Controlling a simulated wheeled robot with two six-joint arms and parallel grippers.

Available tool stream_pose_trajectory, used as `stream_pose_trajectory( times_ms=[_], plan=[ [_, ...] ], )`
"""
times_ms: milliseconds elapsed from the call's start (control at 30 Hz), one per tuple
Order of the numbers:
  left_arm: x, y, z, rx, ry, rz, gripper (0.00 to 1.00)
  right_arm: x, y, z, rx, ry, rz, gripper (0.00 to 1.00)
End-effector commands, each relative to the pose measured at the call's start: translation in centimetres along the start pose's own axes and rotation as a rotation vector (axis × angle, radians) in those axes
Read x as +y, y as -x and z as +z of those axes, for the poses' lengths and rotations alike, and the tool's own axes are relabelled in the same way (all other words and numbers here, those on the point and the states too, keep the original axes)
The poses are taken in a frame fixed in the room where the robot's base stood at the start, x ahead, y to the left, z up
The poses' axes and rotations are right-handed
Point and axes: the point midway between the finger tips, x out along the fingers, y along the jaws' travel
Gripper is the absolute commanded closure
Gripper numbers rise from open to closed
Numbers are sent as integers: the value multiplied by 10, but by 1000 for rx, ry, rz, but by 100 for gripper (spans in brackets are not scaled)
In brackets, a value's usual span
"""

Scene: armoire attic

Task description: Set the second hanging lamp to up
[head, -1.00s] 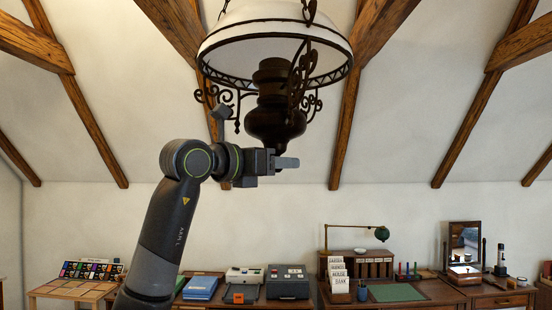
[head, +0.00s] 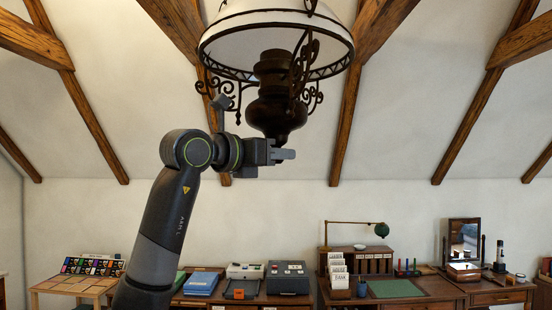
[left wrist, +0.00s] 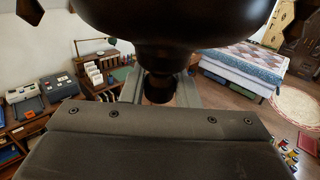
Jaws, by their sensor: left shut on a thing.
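A hanging lamp with a white shade (head: 275,50) and dark scrolled metalwork hangs in the upper middle of the head view. Its dark rounded body (head: 276,112) is below the shade. My left gripper (head: 284,154) is right under this body, reaching in from the left. In the left wrist view the lamp body (left wrist: 180,22) fills the top. A dark knob (left wrist: 158,92) at its bottom sits between the fingers, and the gripper is shut on it. My right gripper is not in view. No other hanging lamp shows.
Sloping roof beams (head: 345,115) stand behind the lamp. A desk (head: 440,293) with a green lamp (head: 381,230), card holders and a mirror (head: 464,240) runs along the back wall. In the left wrist view a bed (left wrist: 245,62) and a round rug (left wrist: 296,106) are at the right.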

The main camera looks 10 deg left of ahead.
Motion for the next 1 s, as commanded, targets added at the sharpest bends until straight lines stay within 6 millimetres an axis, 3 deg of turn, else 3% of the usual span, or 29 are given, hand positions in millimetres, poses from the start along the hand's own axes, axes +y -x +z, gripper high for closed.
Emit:
stream_pose_trajectory(
  times_ms=[33,400,600,1000],
  plan=[
    [0,1,19,-4,-1,2,100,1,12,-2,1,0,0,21],
    [0,2,126,-7,-1,3,100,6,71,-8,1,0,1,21],
    [0,2,164,-7,-1,3,100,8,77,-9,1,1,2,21],
    [0,2,216,-8,-1,3,100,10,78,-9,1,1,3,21]
  ],
)
